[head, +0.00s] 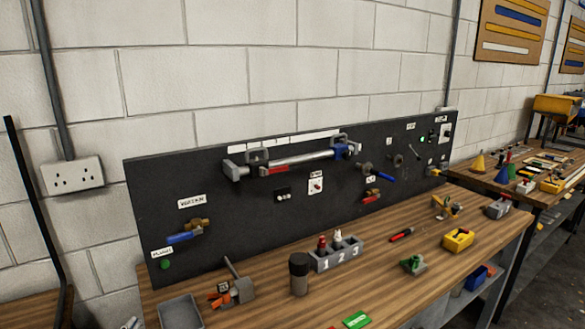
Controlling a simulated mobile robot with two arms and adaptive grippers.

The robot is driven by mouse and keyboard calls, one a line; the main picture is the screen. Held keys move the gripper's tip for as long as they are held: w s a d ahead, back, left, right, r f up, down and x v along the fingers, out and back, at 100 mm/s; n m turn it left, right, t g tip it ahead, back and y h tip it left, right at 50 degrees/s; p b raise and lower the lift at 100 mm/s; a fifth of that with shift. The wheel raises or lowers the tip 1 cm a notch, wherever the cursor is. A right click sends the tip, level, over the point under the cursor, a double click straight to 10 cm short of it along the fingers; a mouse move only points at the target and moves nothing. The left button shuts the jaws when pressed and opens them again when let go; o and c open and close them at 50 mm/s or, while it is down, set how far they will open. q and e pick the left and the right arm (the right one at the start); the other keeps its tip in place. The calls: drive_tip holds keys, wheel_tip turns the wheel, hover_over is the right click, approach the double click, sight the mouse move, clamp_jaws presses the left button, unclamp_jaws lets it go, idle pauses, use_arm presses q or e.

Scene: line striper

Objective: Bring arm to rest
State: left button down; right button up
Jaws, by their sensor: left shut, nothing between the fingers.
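A small grey part of my left gripper (132,322) shows at the bottom edge, at the lower left. It is shut and empty, low beside the left end of the wooden workbench (385,285) and apart from the things on it. Most of this gripper and its arm lie outside the picture. My right gripper is not in view.
A black panel (235,225) with valves, switches and a clamped bar stands along the bench's back. A grey tray (181,312), a dark cylinder (299,273), a numbered block (337,255) and a yellow box (458,239) stand on the bench. A second bench is at right.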

use_arm(q)
drive_tip(key=s+d+f+n+g+y, duration=0.4)
drive_tip(key=s+f+n+g+y, duration=0.25)
drive_tip(key=s+f, duration=0.35)
drive_tip(key=s+d+f+g+h, duration=0.15)
drive_tip(key=s+d+g, duration=0.25)
drive_tip(key=s+d, duration=0.5)
drive_tip(key=s+d+f+g+h, duration=0.1)
drive_tip(key=s+d+g+h, duration=0.3)
drive_tip(key=s, duration=0.9)
wheel_tip(320, 180, down, 28)
drive_tip(key=s+g+y, duration=0.1)
drive_tip(key=s+g, duration=0.1)
drive_tip(key=s+a+f+g, duration=0.1)
drive_tip(key=s+a+f, duration=0.2)
drive_tip(key=s+f, duration=1.2)
drive_tip(key=shift+s+f+m, duration=0.25)
drive_tip(key=shift+s+m, duration=0.1)
drive_tip(key=shift+s, duration=0.45)
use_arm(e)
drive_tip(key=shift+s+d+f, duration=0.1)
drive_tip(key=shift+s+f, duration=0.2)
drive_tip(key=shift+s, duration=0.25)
